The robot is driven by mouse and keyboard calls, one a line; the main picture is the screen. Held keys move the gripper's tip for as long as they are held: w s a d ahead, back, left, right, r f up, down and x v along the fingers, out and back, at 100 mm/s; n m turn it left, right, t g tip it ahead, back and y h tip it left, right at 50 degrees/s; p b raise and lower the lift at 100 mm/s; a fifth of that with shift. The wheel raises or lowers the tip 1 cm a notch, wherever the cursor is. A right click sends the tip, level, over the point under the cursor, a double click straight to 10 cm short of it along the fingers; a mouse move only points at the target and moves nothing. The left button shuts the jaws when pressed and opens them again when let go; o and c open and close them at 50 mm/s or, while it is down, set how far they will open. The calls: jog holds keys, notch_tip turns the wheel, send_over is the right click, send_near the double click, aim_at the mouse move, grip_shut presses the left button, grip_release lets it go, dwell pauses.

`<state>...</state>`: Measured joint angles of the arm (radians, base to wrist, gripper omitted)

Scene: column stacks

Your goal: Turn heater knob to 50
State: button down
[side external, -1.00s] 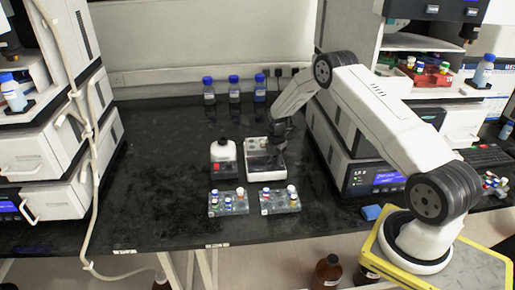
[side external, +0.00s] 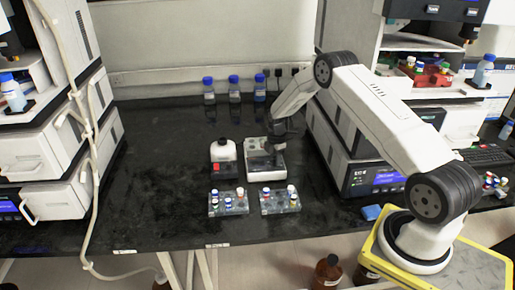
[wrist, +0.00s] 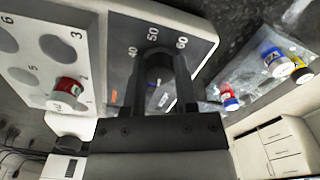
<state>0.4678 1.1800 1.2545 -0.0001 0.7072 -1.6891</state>
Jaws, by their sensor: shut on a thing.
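The heater (side external: 279,174) is a white block on the dark bench, left of my arm. In the side view my gripper (side external: 281,137) is down at the heater's top. The knob is partly hidden by the fingers, and I cannot tell which mark it points to.
Two clear racks of vials (side external: 228,204) (side external: 280,201) sit in front. Blue-capped bottles (side external: 234,90) stand behind.

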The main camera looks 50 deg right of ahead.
jog(key=m, duration=0.4)
jog(key=shift+m, duration=0.3)
jog(key=m, duration=0.3)
jog(key=shift+m, duration=0.4)
jog(key=m, duration=1.2)
jog(key=shift+m, duration=0.3)
jog(key=m, duration=0.3)
jog(key=shift+m, duration=0.3)
jog(key=m, duration=0.3)
jog(key=shift+m, duration=2.1)
